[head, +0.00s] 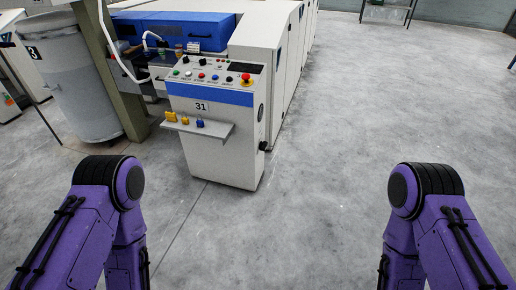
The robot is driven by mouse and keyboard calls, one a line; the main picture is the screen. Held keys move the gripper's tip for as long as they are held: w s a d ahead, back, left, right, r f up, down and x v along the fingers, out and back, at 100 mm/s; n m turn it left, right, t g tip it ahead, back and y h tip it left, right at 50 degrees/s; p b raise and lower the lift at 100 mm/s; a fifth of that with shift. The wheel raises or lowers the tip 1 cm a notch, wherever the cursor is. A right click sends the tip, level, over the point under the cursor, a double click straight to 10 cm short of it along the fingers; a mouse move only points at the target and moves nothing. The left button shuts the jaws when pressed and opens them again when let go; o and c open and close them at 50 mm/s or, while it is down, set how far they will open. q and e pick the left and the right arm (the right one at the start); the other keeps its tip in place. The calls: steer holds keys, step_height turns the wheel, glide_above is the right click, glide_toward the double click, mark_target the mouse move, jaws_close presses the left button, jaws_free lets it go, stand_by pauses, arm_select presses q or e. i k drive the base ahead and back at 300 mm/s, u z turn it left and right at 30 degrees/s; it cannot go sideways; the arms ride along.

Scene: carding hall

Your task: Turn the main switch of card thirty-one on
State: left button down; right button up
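The control cabinet of card thirty-one (215,150) stands ahead of me, white with a blue band and the number 31. Its sloped top panel (213,76) carries several coloured buttons, a dark display and a red emergency knob on yellow (246,79). On its right side face is a dark round or oval fitting (261,113), and lower a black part (264,146) sticks out. Which of these is the main switch, and its position, I cannot tell. Both my purple arms show at the bottom, apart from the cabinet; neither gripper is in view.
A shelf (198,128) on the cabinet front holds yellow and blue small items. A large grey can (75,85) and a green post (113,65) stand at left. The white and blue machine (185,28) is behind. The grey floor (390,110) to the right is clear.

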mark_target(263, 146)
steer(key=z, duration=0.6)
steer(key=i, duration=2.55)
steer(key=u, duration=0.25)
